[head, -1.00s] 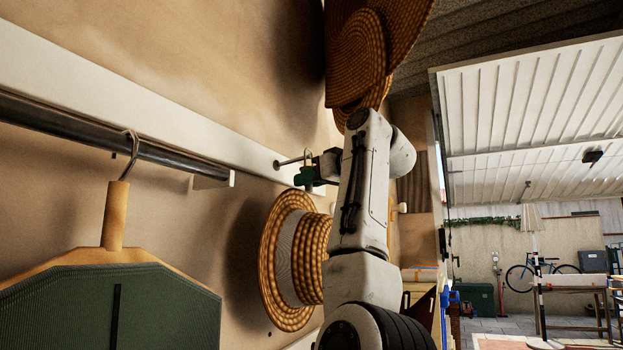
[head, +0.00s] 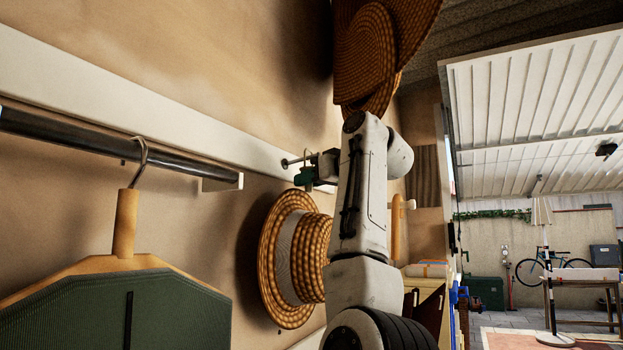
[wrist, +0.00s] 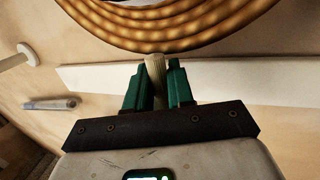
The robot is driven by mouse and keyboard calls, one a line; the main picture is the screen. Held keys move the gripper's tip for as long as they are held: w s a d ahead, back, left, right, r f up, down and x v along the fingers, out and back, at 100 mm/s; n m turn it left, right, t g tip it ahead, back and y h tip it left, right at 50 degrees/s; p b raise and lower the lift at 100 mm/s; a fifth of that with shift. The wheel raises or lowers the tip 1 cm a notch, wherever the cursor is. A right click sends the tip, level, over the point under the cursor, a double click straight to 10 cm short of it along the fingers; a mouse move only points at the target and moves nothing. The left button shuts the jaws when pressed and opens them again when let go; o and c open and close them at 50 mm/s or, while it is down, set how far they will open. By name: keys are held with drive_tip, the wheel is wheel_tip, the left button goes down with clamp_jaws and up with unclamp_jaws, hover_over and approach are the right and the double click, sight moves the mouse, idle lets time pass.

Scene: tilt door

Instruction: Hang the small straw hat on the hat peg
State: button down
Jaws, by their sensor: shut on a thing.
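The small straw hat (head: 312,258), with a pale band, hangs below my gripper, brim toward the wall. Its curved brim (wrist: 170,18) fills the top of the wrist view. My gripper (wrist: 157,72) has green fingers shut on a pale ribbed piece by the brim, seemingly the hat's loop. In the head view my gripper (head: 318,170) is beside a thin metal peg (head: 291,160) on the white wall board. A short metal rod (wrist: 50,104), seemingly that peg, shows left of the fingers in the wrist view, apart from them. Whether the loop touches the peg is unclear.
A clothes rail (head: 85,137) with a hanger and green garment (head: 105,308) is at the left. Larger straw hats (head: 370,50) hang above my arm. A pale peg (head: 411,204) is farther along the wall. Open garage space lies at the right.

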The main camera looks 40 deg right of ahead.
drive_tip(key=shift+w+a+p, duration=0.2)
drive_tip(key=shift+w+p, duration=0.2)
drive_tip(key=shift+w, duration=0.1)
drive_tip(key=shift+w+a+f, duration=0.15)
drive_tip(key=shift+w+f, duration=0.1)
drive_tip(key=shift+w, duration=0.15)
idle(0.6)
drive_tip(key=shift+w+f, duration=0.2)
drive_tip(key=shift+f, duration=0.2)
idle(1.3)
drive_tip(key=c, duration=0.9)
unclamp_jaws()
drive_tip(key=s+b, duration=0.3)
drive_tip(key=s, duration=0.7)
drive_tip(key=shift+s+r+b, duration=0.35)
drive_tip(key=shift+r+b, duration=0.05)
drive_tip(key=shift+r, duration=0.05)
